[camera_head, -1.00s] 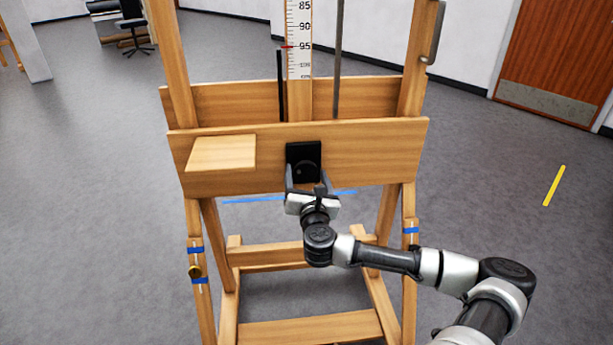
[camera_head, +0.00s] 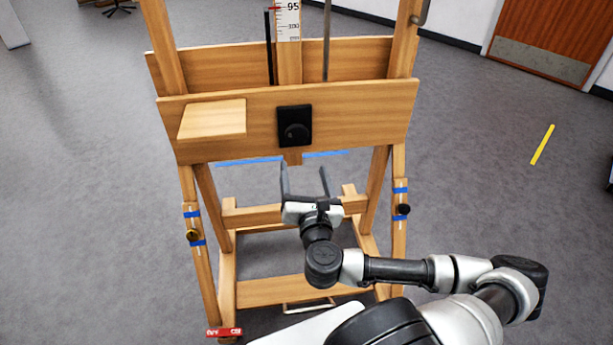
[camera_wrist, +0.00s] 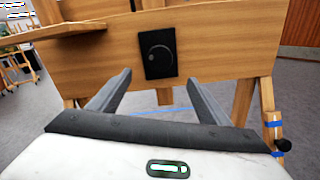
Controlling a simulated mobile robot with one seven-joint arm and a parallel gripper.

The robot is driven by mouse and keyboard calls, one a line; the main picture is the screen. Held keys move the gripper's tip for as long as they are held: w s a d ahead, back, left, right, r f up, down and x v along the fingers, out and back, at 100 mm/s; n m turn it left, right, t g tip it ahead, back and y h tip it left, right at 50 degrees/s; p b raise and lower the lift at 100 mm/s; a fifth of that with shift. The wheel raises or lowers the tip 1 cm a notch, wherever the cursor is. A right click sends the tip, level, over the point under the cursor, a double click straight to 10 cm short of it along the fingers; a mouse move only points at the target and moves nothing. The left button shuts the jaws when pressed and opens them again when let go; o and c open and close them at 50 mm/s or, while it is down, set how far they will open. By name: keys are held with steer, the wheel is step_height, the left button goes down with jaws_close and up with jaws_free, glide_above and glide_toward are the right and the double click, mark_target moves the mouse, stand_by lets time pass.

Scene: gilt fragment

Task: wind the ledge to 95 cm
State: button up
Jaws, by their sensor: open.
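The wooden easel's ledge (camera_head: 350,122) is a broad board across its front, also filling the wrist view (camera_wrist: 225,48). A black plate with a round knob (camera_head: 295,132) is mounted on it; the knob faces me in the wrist view (camera_wrist: 160,57). Behind the ledge, a white scale (camera_head: 287,28) runs up the mast. A red pointer (camera_head: 274,8) stands level with the 95 mark, as far as I can tell. My gripper (camera_head: 304,168) is open and empty. Its fingers point toward the ledge, below and apart from the knob.
A small wooden shelf (camera_head: 212,119) juts from the ledge's left side. The easel's legs carry a brass knob (camera_head: 192,235) on the left and a black one (camera_head: 403,209) on the right. A red tag (camera_head: 224,332) is at lower left. Open grey floor surrounds the easel.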

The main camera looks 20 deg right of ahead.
steer(key=shift+p+v, duration=1.3)
steer(key=shift+v, duration=0.35)
steer(key=shift+r, duration=0.1)
